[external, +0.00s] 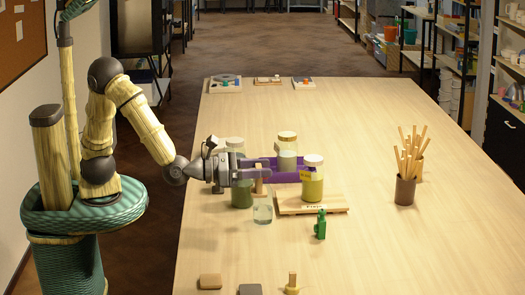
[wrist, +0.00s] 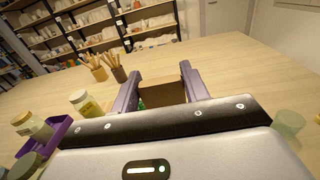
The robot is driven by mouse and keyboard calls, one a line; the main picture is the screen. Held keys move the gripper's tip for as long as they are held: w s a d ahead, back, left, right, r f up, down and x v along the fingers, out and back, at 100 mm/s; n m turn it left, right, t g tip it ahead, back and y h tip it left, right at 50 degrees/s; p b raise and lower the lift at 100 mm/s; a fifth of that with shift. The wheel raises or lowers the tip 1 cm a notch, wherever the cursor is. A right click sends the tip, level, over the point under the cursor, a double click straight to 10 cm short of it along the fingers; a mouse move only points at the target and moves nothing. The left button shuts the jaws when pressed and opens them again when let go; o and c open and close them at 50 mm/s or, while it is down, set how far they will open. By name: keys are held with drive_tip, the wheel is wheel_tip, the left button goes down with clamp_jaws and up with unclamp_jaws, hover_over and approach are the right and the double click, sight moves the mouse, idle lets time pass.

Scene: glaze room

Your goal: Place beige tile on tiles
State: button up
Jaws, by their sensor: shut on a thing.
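At the front edge of the table lie a tan tile (external: 210,281) and a grey tile (external: 250,289), side by side and apart.
A green figure (external: 320,226) and a brown stick cup (external: 405,190) are to the right. The right front is clear.

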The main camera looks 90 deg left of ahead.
drive_tip(key=w+a+n+g+y+p, duration=0.15)
drive_tip(key=w+a+y, duration=0.25)
drive_tip(key=a, duration=0.6)
drive_tip(key=w+a+n+y, duration=0.3)
drive_tip(key=a, duration=0.7)
drive_tip(key=a+n+g+y+p, duration=0.1)
drive_tip(key=a+n+g+y, duration=0.45)
drive_tip(key=a, duration=1.65)
drive_tip(key=s+a+n+g+y+p, duration=0.1)
drive_tip(key=s+a+n+g+y, duration=0.2)
drive_tip(key=s+a, duration=0.6)
drive_tip(key=s+a+n+g, duration=0.2)
drive_tip(key=s+a+g, duration=0.25)
drive_tip(key=a, duration=0.85)
drive_tip(key=s+a+n+g+y+p, duration=0.1)
drive_tip(key=s+a+n+g+y, duration=0.2)
drive_tip(key=s+a, duration=0.65)
drive_tip(key=shift+g+h, duration=0.25)
drive_tip(key=shift+h, duration=0.3)
drive_tip(key=f, duration=0.3)
drive_tip(key=w+a+f, duration=0.1)
drive_tip(key=f, duration=0.1)
drive_tip(key=shift+w+a, duration=0.1)
drive_tip(key=shift+f+p, duration=0.6)
drive_tip(key=shift+f, duration=2.25)
